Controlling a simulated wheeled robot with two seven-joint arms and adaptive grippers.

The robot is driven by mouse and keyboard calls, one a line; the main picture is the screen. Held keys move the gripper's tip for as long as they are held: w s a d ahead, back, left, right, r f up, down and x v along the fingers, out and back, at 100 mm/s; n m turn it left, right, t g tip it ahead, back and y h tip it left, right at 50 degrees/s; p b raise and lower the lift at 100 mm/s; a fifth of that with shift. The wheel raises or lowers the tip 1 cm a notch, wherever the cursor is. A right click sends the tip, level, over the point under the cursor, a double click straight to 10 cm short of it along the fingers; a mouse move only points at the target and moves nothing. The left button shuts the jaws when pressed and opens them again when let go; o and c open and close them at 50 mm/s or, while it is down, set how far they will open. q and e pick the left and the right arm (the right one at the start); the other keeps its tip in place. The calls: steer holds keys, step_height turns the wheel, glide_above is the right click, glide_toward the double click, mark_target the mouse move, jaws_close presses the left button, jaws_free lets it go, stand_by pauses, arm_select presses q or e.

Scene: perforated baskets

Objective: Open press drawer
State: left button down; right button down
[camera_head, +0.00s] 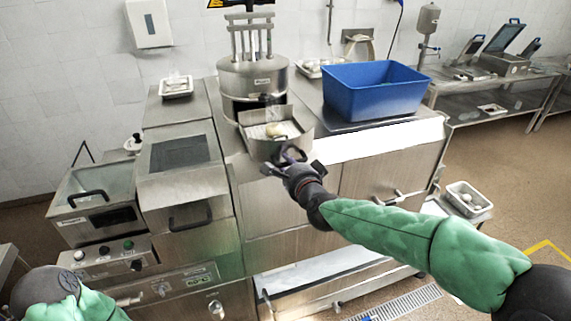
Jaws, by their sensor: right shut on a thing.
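The press (252,78) is a steel cylinder with upright rods, standing on the steel counter. Its drawer (262,150) is a steel tray with raised sides that juts out from the front of the press. A pale round lump (275,130) lies in it. My right gripper (284,166) is at the drawer's front, shut on its dark handle (293,153); the fingers partly hide the handle. My left arm shows only in the lower left corner, and its fingers cannot be seen.
A blue bin (374,90) stands on the counter right of the press. A fryer-like unit (97,190) and a lidded steel unit (182,165) are at the left. A white basket (468,199) is low at the right. The floor at the right is mostly clear.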

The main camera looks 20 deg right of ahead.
steer(key=shift+s, duration=0.4)
steer(key=c, duration=1.1)
jaws_free()
steer(key=v, duration=1.2)
steer(key=shift+f, duration=0.1)
